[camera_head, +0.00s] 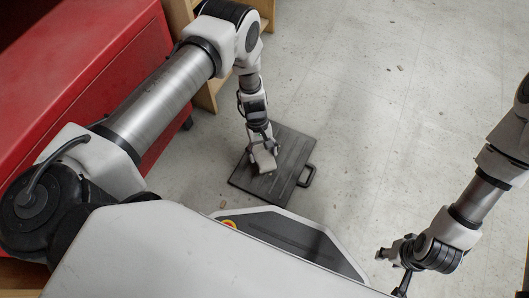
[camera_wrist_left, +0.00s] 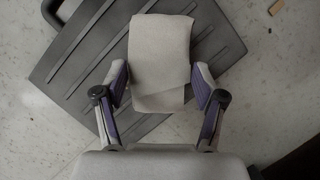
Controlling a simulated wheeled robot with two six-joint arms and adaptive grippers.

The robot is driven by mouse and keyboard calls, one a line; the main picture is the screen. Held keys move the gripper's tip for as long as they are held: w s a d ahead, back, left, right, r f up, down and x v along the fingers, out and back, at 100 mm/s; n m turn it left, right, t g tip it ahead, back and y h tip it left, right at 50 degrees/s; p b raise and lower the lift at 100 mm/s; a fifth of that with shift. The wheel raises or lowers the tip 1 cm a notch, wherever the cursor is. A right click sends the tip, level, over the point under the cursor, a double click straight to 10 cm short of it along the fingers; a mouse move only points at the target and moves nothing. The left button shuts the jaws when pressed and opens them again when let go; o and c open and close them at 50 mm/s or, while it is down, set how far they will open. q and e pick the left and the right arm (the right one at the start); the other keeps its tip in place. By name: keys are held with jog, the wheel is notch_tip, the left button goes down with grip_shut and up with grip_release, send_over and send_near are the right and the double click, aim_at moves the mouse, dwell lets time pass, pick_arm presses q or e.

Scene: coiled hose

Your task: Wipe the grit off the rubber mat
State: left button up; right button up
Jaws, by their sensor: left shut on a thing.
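The rubber mat (camera_head: 291,150) is a dark grey ribbed slab with a loop handle, lying flat on the floor. It also fills much of the left wrist view (camera_wrist_left: 85,65). My left gripper (camera_head: 262,153) is shut on a pale grey folded cloth or pad (camera_wrist_left: 160,50), which is over the mat. I cannot tell whether the pad touches the mat. The pad and fingers hide part of the mat. I cannot make out grit on the visible mat. My right gripper (camera_head: 390,268) is at the lower right, away from the mat, with its fingers apart and empty.
A red cabinet (camera_head: 75,75) stands at the left, with a wooden shelf unit (camera_head: 213,92) behind my left arm. Small brown chips (camera_wrist_left: 276,7) lie on the floor. The speckled floor (camera_head: 400,130) right of the mat is mostly clear.

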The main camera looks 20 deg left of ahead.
pick_arm(q)
jog(key=shift+r+p, duration=1.15)
jog(key=shift+r, duration=0.6)
